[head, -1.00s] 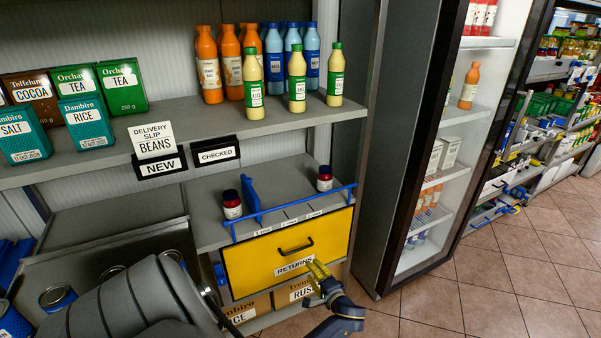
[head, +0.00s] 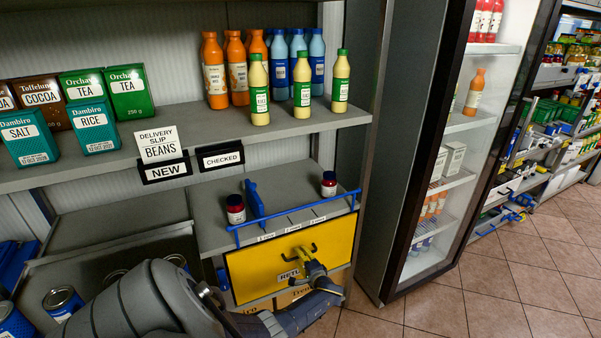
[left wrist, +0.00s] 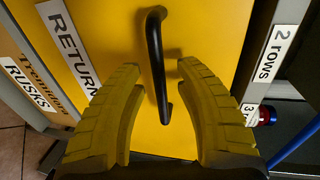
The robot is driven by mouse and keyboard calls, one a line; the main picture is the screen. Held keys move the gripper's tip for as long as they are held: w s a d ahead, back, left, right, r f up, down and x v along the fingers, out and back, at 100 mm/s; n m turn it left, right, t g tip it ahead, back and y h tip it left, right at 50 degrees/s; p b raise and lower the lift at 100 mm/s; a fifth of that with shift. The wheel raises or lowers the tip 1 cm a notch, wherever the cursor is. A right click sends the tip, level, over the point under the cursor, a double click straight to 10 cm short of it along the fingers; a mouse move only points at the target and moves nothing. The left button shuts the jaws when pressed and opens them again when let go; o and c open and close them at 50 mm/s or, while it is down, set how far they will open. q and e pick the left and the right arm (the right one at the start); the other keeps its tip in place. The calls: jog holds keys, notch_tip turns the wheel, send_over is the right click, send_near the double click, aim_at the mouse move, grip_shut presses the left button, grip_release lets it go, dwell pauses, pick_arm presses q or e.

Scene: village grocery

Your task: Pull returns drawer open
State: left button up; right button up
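The returns drawer (head: 252,268) has a yellow front with a partly covered "RETURNS" label and looks shut under the grey counter. Its black bar handle (left wrist: 155,60) stands out from the yellow front in the left wrist view. My left gripper (head: 301,252) is at the handle in the head view. In the left wrist view its two yellow fingers (left wrist: 160,75) are open, one on each side of the handle, with gaps between them and the bar. My right gripper is in neither view.
Bottles and boxes fill the upper shelf (head: 230,125). A glass-door fridge (head: 420,150) stands right; open floor (head: 480,290) lies in front.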

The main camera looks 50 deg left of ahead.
pick_arm(q)
jog(key=shift+a, duration=0.15)
grip_shut()
dwell(0.4)
